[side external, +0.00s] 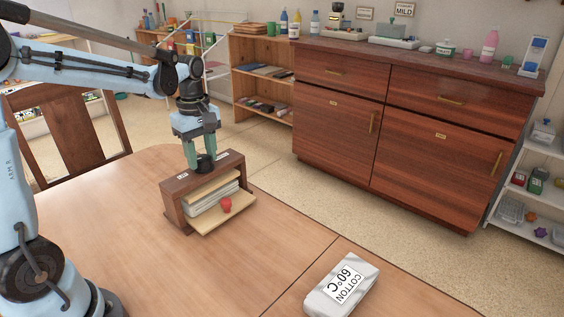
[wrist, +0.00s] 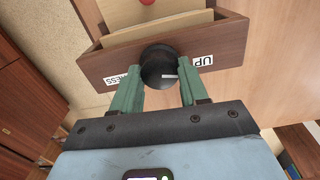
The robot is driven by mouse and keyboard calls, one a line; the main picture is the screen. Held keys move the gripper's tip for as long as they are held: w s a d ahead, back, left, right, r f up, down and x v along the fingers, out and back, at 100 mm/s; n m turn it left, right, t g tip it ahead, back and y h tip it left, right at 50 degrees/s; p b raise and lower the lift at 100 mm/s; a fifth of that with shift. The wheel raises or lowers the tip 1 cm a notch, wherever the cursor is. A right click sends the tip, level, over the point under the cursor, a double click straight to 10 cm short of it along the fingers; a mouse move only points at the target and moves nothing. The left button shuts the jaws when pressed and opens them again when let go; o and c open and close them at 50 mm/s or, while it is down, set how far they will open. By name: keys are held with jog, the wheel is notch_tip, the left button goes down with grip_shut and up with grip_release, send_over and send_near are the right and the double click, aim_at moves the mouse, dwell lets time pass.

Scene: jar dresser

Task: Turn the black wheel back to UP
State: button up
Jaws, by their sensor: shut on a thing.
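The black wheel (wrist: 157,62) sits on top of a small brown wooden press (side external: 176,207). In the wrist view a white mark on the wheel points right, towards the side of the UP label (wrist: 203,61). A second label, partly hidden and ending in "ESS" (wrist: 118,80), lies on the left. My gripper (wrist: 162,74) points down with its green fingers on either side of the wheel, shut on it. In the side view my gripper (side external: 204,160) is over the top of the press, and the wheel (side external: 206,163) shows between the fingertips.
A red knob (side external: 226,204) stands on the pale board at the front of the press, with a pale stack (side external: 212,197) behind it. A marble-patterned block marked COTTON 60°C (side external: 327,301) lies at the table's front. The tabletop between is clear. A wooden chair (side external: 75,135) stands behind left.

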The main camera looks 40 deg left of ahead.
aim_at(202, 158)
jog(key=o, duration=1.1)
jog(key=shift+c, duration=0.2)
notch_tip(202, 158, up, 12)
jog(key=s+d+f+m+t, duration=0.7)
jog(key=d+f+m, duration=0.3)
jog(key=m, duration=0.7)
jog(key=d, duration=0.3)
jog(key=shift+s+f, duration=0.25)
jog(key=shift+s, duration=0.05)
